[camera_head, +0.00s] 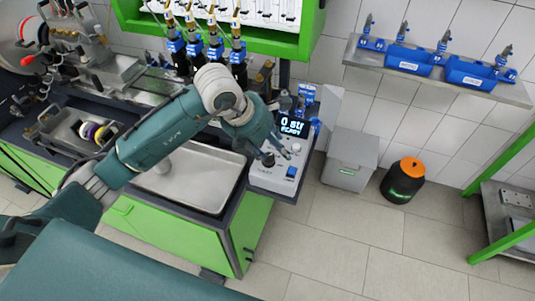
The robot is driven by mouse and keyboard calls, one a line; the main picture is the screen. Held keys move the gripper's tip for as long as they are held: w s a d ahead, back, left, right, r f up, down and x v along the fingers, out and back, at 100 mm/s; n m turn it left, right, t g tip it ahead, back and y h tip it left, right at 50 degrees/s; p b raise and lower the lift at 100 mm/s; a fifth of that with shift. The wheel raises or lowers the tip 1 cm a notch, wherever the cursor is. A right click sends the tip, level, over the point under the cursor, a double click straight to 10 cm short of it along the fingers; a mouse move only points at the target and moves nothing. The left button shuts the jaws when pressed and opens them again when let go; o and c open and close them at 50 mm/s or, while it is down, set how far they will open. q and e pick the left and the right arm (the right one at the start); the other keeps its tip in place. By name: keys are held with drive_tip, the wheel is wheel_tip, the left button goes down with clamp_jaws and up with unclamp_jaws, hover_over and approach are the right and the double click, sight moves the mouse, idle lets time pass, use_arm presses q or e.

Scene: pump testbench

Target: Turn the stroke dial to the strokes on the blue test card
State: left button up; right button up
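A light grey control box (277,181) sits at the right end of the bench. Its dark display (293,127) reads "0 str" and "READY". A small round knob (297,148) shows on the box below the display; I cannot tell for sure whether it is the stroke dial. A small blue patch (292,172) is on the box's lower face. I cannot make out a test card or any strokes written on one. My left gripper (277,156) reaches over the box from the left, its fingers close to the knob. Its finger opening is too small to judge. My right gripper is not in view.
A metal tray (185,202) lies on the bench left of the box. Blue-topped injectors (215,48) stand behind. A grey bin (349,160) and an orange-lidded black canister (404,181) stand on the floor at right. A wall shelf (440,82) holds blue trays. The tiled floor in front is clear.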

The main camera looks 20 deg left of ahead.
use_arm(q)
drive_tip(key=y, duration=0.2)
approach(269, 159)
drive_tip(key=r, duration=0.2)
drive_tip(key=shift+n, duration=0.3)
drive_tip(key=p+x, duration=0.1)
drive_tip(key=x, duration=0.2)
drive_tip(key=p+x, duration=0.1)
drive_tip(key=x, duration=0.2)
drive_tip(key=p+x, duration=0.1)
drive_tip(key=x, duration=0.2)
drive_tip(key=shift+w+a, duration=0.15)
drive_tip(key=shift+a, duration=0.2)
drive_tip(key=shift+x, duration=0.9)
drive_tip(key=c, duration=1.1)
